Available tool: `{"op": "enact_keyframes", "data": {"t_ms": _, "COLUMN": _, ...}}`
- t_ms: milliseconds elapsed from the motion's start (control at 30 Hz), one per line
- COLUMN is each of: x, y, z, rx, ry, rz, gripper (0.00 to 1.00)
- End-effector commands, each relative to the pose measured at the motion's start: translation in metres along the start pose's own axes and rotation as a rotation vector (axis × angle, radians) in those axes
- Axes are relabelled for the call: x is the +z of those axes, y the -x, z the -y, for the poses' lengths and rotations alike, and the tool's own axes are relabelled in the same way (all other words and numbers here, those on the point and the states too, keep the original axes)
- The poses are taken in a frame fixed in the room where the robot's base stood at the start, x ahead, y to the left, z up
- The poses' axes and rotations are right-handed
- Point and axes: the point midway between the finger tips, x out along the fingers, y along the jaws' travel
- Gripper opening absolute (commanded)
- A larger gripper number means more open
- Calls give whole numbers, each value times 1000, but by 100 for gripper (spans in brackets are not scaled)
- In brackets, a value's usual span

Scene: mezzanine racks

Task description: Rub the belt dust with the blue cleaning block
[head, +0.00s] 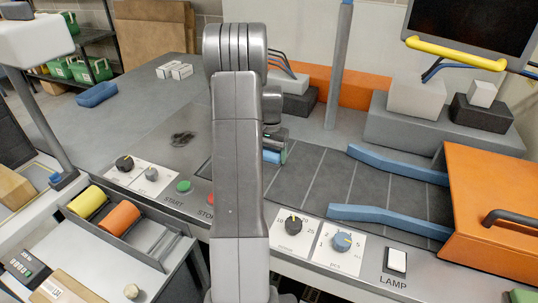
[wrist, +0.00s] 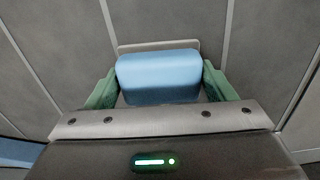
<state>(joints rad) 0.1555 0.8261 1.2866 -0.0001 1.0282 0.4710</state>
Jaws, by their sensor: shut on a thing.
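My gripper (wrist: 160,88) is shut on the blue cleaning block (wrist: 158,78), with a green finger pressed to each side. In the head view the block (head: 272,157) shows partly past my arm, at the left end of the dark belt (head: 335,180). The wrist view shows grey belt panels with pale lines around the block; whether it touches the belt cannot be told. A dark smudge of dust (head: 181,138) lies on the grey surface left of my arm, apart from the block. My arm hides part of the area between them.
Blue guide rails (head: 390,214) and an orange hood (head: 490,200) stand at the belt's right end. Knobs, a green button (head: 183,186) and a lamp switch (head: 397,261) line the front edge. A blue tray (head: 96,94) lies at the back left.

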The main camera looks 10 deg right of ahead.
Motion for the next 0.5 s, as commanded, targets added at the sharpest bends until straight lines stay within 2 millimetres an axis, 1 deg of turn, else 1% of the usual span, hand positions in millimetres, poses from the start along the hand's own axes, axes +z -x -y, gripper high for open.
{"op": "enact_keyframes", "data": {"t_ms": 100, "x": -11, "y": 0, "z": 0, "rx": 0, "ry": -1, "rz": 0, "gripper": 48}}
{"op": "enact_keyframes", "data": {"t_ms": 300, "x": -28, "y": -1, "z": 1, "rx": 0, "ry": -1, "rz": 0, "gripper": 48}}
{"op": "enact_keyframes", "data": {"t_ms": 500, "x": -34, "y": -2, "z": 1, "rx": 0, "ry": 0, "rz": 0, "gripper": 48}}
